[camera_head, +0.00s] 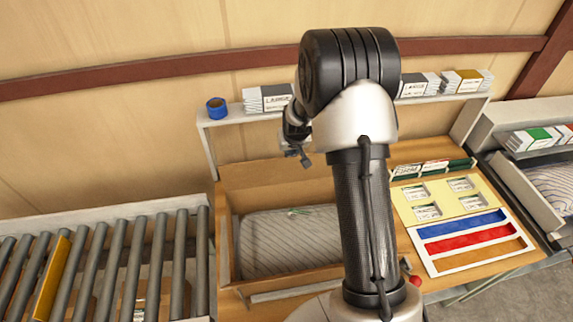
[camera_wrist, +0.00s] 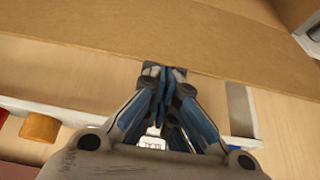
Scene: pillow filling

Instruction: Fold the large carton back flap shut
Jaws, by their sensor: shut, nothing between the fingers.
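The large carton (camera_head: 225,245) stands open on the bench, left of my arm. A grey striped pillow (camera_head: 285,240) lies inside it. A brown cardboard panel, apparently the back flap (camera_head: 262,196), rises along the carton's far side and is not folded over the pillow. My gripper (camera_head: 305,160) is above the carton's far edge, near the back board. In the wrist view my gripper (camera_wrist: 163,75) is shut and empty, its tips at the edge of a broad brown cardboard panel (camera_wrist: 150,45). I cannot tell whether they touch. My arm hides the carton's right side.
A shelf (camera_head: 228,117) behind the carton holds a blue tape roll (camera_head: 216,107) and several stacked packs (camera_head: 266,98). A roller conveyor (camera_head: 100,255) lies at left. At right are a yellow card board (camera_head: 440,198) and a tray (camera_head: 475,243) with coloured strips.

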